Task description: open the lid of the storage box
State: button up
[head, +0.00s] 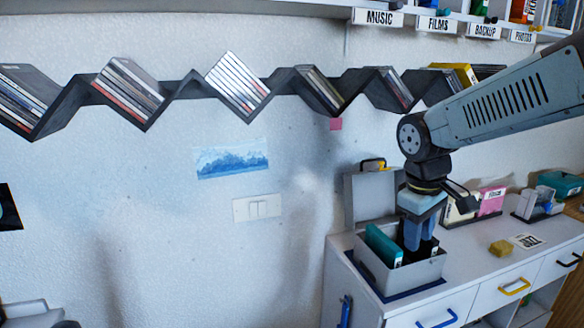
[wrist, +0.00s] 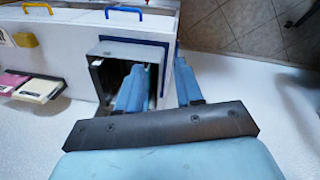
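The grey storage box (head: 398,275) stands on the white cabinet beside the wall. Its grey lid (head: 368,198) appears raised upright at the back of the box, with a black and yellow handle (head: 372,164) at its top. A teal case (head: 383,245) stands inside the box at the left. My gripper (head: 418,242) points down over the box, its blue fingers partly hidden behind the front wall. In the wrist view the fingers of my gripper (wrist: 160,68) are apart with nothing visible held. The box (wrist: 120,50) shows there beyond them; the lid cannot be made out.
The cabinet top (head: 468,258) has clear room right of the box. A yellow block (head: 502,247) and a label card (head: 527,241) lie there. A pink case (head: 491,200) stands in a holder near the wall. A zigzag disc shelf (head: 185,92) runs along the wall above.

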jog(key=s+a+r+m+t+y, duration=0.1)
jog(key=s+a+r+m+t, duration=0.1)
jog(key=s+r+m+t, duration=0.2)
jog(key=s+r+m, duration=0.2)
jog(key=s, duration=0.2)
jog(key=shift+r+m+t, duration=0.3)
jog(key=shift+r, duration=0.05)
